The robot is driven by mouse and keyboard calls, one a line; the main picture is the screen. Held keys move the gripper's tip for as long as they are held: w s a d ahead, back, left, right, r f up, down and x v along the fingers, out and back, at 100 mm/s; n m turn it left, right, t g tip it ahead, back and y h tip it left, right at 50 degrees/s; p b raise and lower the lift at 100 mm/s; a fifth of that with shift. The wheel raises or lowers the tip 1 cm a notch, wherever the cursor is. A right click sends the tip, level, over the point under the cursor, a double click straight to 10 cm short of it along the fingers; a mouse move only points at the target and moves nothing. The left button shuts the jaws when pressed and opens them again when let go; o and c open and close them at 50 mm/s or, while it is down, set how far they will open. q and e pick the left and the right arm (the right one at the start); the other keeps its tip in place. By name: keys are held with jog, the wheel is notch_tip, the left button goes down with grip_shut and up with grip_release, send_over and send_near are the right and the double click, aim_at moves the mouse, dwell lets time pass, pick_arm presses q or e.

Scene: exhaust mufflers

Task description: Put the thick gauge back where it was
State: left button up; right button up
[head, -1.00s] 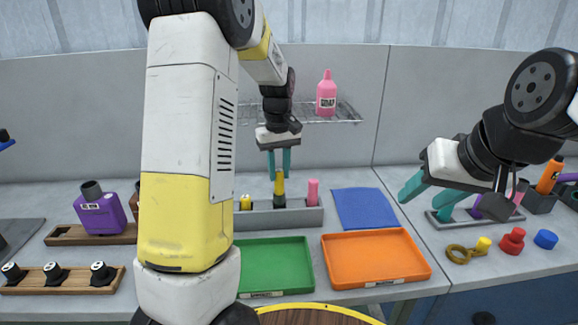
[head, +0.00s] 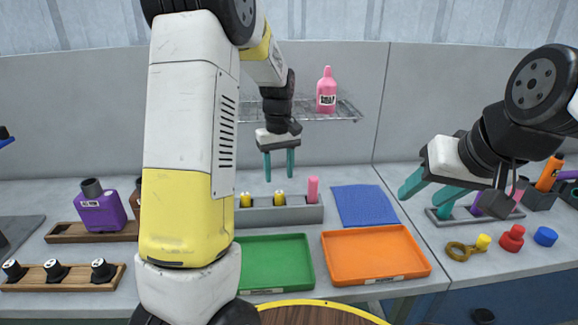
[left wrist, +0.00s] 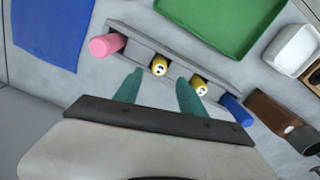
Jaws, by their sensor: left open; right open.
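A grey rack (head: 292,215) stands on the bench, with a pink gauge (head: 313,189) at its right end and two yellow-topped gauges, one in the middle (head: 279,198) and one further left (head: 245,200). Both yellow tops sit low in the rack. In the left wrist view, the yellow tops (left wrist: 160,65) and (left wrist: 198,88) look alike; which is the thick gauge I cannot tell. A blue piece (left wrist: 236,110) shows at the rack's other end. My left gripper (head: 279,173) is open and empty above the middle gauge, apart from it. My right gripper (head: 422,205) is open at the right.
A green tray (head: 275,288) and an orange tray (head: 376,277) lie empty in front of the rack. A blue cloth (head: 364,206) lies to its right. A wire shelf (head: 345,111) with a pink bottle (head: 326,92) hangs behind my left gripper.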

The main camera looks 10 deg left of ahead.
pick_arm(q)
notch_tip(320, 180, up, 13)
jog(key=s+d+m+t+h, duration=0.2)
jog(key=s+m+t, duration=0.4)
jog(key=s, duration=1.8)
jog(key=shift+r+m, duration=0.3)
jog(key=shift+m, duration=0.1)
